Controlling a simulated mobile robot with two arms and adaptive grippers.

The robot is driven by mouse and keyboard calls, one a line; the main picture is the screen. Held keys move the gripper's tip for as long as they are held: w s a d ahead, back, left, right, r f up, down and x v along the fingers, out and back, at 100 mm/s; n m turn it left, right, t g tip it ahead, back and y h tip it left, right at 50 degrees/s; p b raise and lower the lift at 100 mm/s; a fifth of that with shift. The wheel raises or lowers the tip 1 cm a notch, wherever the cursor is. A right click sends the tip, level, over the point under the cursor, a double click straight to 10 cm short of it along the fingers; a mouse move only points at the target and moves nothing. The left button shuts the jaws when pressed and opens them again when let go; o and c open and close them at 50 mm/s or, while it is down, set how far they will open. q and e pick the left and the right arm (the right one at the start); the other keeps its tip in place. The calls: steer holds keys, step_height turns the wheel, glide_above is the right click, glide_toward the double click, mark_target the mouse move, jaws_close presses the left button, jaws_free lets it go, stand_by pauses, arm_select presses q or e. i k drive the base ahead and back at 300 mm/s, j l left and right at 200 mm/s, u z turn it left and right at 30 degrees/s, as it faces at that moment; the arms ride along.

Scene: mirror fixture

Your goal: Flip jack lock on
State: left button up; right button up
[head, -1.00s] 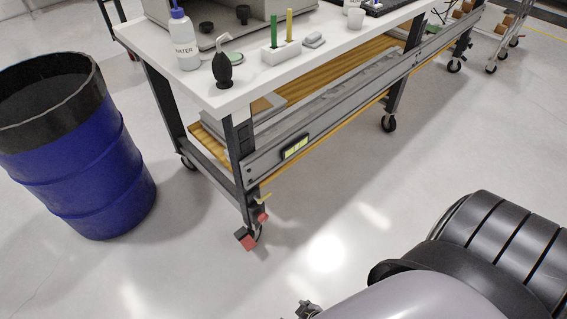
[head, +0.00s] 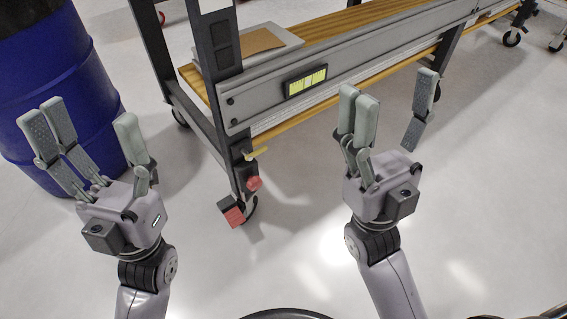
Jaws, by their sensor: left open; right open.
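At the foot of the workbench's near leg (head: 240,165) is a caster (head: 250,208) with a red pedal (head: 233,215) low on its left. A smaller red part (head: 254,183) sits just above the caster, and a small yellow lever (head: 257,154) sticks out to the right above that. I cannot tell which of these is the jack lock. My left gripper (head: 90,132) is open and empty, left of the leg and in front of the blue drum. My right gripper (head: 388,108) is open and empty, right of the leg. Neither touches the caster parts.
The blue drum (head: 65,90) stands at the left. The workbench's grey side rail (head: 370,62) carries a yellow-green display (head: 306,82), with a wooden lower shelf (head: 330,28) behind it. The floor in front of the caster is clear.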

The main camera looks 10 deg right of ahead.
mark_target(249, 157)
steer(key=i+l+u, duration=0.15)
steer(key=l+u, duration=0.2)
steer(key=l, duration=0.5)
steer(key=l+u, duration=0.35)
steer(key=l, duration=0.5)
steer(key=l+u, duration=0.35)
steer(key=l, duration=0.55)
